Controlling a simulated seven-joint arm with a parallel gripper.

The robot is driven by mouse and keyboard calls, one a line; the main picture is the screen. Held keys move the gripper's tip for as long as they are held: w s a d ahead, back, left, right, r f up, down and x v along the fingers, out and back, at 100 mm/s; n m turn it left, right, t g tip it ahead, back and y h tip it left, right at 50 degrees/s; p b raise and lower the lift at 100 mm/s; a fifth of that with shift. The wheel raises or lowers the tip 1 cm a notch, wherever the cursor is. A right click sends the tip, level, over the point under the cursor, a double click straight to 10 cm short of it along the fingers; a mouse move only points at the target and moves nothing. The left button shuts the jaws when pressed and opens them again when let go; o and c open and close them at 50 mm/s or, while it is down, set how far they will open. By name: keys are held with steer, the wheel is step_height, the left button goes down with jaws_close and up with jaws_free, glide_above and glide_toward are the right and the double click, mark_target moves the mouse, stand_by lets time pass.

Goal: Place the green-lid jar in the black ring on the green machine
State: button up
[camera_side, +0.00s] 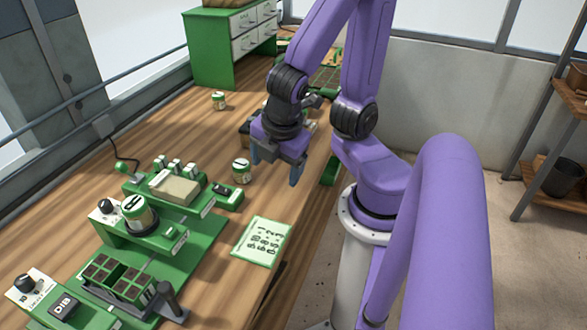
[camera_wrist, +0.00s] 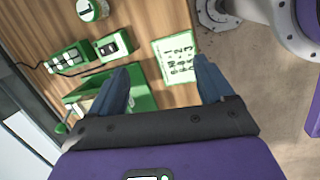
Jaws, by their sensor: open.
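A jar with a green band and a pale, black-marked top (camera_side: 138,212) stands on the green machine (camera_side: 190,255). The black ring (camera_side: 144,232) shows around its lower part, and the jar looks seated in it, slightly tilted in the picture. A jar top with a black mark also shows at the top left of the wrist view (camera_wrist: 92,8). A similar smaller jar (camera_side: 241,171) stands on the bench just left of my gripper, and another (camera_side: 219,100) stands further back. My gripper (camera_side: 276,170) is open and empty above the bench, apart from the jars; its fingers also show in the wrist view (camera_wrist: 161,66).
A number card (camera_side: 262,241) lies near the bench edge. A seedling tray (camera_side: 118,278) sits on the machine's front. A green drawer cabinet (camera_side: 212,55) stands at the back.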

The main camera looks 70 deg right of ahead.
steer(key=s+m+y, duration=0.1)
steer(key=s+a+r+m+g, duration=0.1)
steer(key=s, duration=0.1)
steer(key=s+a+m+g+y, duration=0.1)
steer(key=shift+s+a+r+y, duration=0.1)
steer(key=shift+s+r+y, duration=0.05)
steer(key=shift+r+y, duration=0.15)
stand_by(2.0)
